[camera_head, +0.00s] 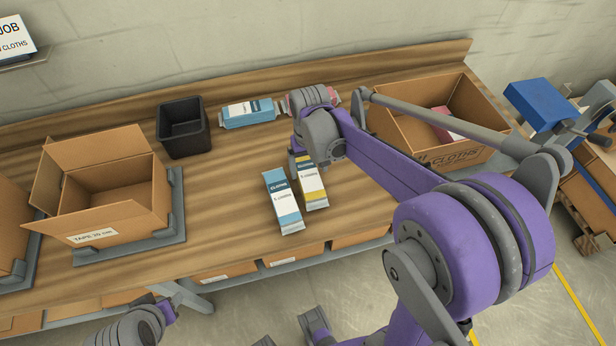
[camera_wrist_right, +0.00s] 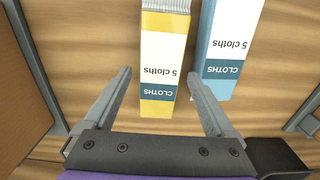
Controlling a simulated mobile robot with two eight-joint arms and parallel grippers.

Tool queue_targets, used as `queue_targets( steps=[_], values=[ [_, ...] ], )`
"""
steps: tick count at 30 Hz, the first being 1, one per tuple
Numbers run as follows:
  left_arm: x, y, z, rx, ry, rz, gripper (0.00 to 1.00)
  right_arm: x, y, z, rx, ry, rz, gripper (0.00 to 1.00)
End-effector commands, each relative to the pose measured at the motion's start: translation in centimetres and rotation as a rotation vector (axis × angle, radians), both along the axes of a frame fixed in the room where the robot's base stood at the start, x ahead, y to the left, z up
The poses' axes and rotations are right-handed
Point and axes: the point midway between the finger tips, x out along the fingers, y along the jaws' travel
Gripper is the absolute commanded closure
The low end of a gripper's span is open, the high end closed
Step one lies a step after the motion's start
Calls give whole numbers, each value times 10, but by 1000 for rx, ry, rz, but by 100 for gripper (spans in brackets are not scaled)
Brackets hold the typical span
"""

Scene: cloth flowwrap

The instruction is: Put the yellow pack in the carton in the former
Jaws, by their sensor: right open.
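The yellow pack (camera_head: 313,188), white and yellow with a dark label band, lies flat on the bench. It also shows in the right wrist view (camera_wrist_right: 163,62). My right gripper (camera_head: 304,160) is open above the pack's far end. In the wrist view its fingers (camera_wrist_right: 161,80) stand on either side of the pack, apart from it. The open carton (camera_head: 118,208), with flaps up, sits in the grey former (camera_head: 178,215) on the left of the bench. Part of my left arm shows at the bottom left, but its gripper is not clearly seen.
A blue pack (camera_head: 283,200) lies close beside the yellow one. A black bin (camera_head: 183,128), another blue pack (camera_head: 248,114) and a pink pack (camera_head: 334,97) are farther back. A large cloths carton (camera_head: 450,158) stands at right. Bare bench lies between carton and packs.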

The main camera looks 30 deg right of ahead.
Motion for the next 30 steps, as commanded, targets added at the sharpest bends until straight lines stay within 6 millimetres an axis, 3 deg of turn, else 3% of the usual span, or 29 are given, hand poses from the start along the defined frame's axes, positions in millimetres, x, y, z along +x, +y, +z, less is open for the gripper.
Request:
queue_targets(
  steps=[10,20,30],
  values=[
    [0,0,-3,0,1,0,50,4,-1,-46,0,-1,0,10],
    [0,0,-3,0,1,0,50,4,-1,-52,0,-1,0,12],
    [-1,0,-3,0,1,0,50,4,-1,-52,0,-1,0,73]
  ],
)
